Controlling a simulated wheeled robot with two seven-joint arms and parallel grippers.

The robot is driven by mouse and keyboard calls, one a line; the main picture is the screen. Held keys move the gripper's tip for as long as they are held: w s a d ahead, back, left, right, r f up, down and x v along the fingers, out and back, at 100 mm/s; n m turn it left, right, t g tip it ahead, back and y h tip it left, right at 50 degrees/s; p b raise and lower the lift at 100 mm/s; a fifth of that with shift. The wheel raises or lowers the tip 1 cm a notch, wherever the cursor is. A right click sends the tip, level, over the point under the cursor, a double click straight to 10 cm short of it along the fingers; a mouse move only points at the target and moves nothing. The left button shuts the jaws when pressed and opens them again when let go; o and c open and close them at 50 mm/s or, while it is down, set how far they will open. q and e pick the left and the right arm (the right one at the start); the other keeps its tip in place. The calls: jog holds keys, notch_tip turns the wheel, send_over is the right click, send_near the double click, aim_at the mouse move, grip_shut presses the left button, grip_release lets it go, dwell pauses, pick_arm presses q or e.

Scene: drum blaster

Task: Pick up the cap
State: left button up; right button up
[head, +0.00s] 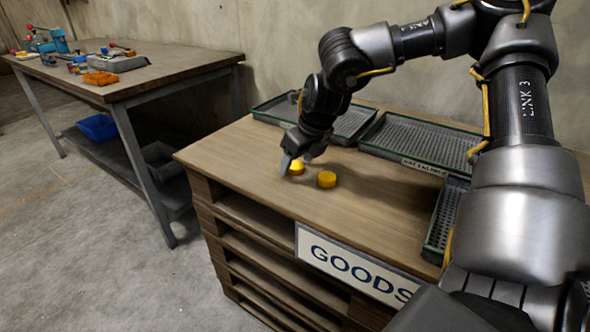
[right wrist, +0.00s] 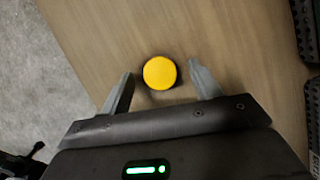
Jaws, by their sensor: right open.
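Two round yellow caps lie on the wooden top of the goods stand in the head view. One cap (head: 297,168) is at my right gripper (head: 291,164), partly hidden by a finger. The other cap (head: 326,179) lies a little to the right, clear of the gripper. In the right wrist view one yellow cap (right wrist: 160,73) shows between the spread fingertips of my right gripper (right wrist: 161,72), with a gap on each side. The right gripper is open and points down at the wood. My left gripper is not in view.
Green-rimmed trays stand along the back (head: 345,122) and right (head: 441,225) of the wooden top (head: 240,155). A GOODS sign (head: 352,265) hangs on its front edge. A workbench (head: 160,72) with tools and an orange bin (head: 100,79) is at the left.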

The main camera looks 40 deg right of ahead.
jog(key=shift+f, duration=0.25)
jog(key=shift+c, duration=0.4)
jog(key=c, duration=1)
